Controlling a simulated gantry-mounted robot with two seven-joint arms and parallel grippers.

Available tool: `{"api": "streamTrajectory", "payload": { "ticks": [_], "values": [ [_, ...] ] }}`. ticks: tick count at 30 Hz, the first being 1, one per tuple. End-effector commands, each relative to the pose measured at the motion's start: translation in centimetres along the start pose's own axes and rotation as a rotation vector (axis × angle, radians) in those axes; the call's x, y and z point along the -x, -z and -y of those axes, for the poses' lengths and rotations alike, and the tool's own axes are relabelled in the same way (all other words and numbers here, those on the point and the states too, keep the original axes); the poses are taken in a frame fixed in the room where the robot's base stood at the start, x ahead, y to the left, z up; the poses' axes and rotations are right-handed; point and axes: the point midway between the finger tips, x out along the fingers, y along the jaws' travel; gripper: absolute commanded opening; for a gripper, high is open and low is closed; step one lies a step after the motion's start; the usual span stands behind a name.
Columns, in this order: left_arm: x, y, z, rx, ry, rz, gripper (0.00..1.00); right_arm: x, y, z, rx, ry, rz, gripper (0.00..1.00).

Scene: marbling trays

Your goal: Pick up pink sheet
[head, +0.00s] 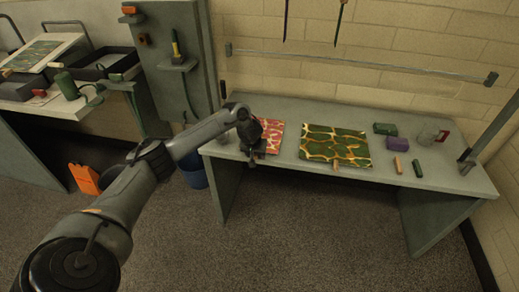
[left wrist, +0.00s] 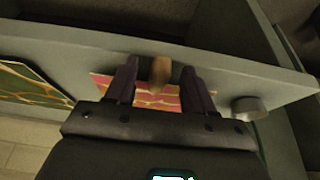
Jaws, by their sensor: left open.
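The pink sheet (head: 272,134), red-pink with pale veins, lies flat near the left end of the grey table (head: 290,112). My left gripper (head: 253,158) is over its left part and hides some of it. In the left wrist view, the open fingers (left wrist: 160,75) stand on either side of a brown wooden tab (left wrist: 160,70) at the sheet's edge, and the pink sheet (left wrist: 150,98) shows between and beside them. I cannot tell whether the fingers touch the tab. My right gripper is not in view.
A green-and-yellow sheet (head: 335,145) with a wooden tab lies to the right. Beyond it are a purple block (head: 398,144), a green block (head: 385,129) and small sticks. A round grey object (left wrist: 248,108) sits beside the pink sheet. A blue bin (head: 194,172) stands below left.

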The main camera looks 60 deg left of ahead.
Motion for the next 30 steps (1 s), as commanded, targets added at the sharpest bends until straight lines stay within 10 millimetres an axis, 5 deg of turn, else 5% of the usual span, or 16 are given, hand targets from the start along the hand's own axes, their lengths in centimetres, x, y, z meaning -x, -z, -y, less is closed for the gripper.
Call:
{"api": "streamTrajectory", "payload": {
  "ticks": [7,18,30],
  "values": [
    [-0.08,0.03,-0.01,-0.001,0.000,0.000,0.53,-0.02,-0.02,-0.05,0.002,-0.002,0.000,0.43],
    [-0.09,0.01,-0.02,-0.001,0.000,0.000,0.00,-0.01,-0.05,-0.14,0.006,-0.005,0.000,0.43],
    [0.49,0.28,-0.03,0.000,-0.001,-0.001,0.00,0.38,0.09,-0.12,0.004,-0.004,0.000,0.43]
  ]
}}
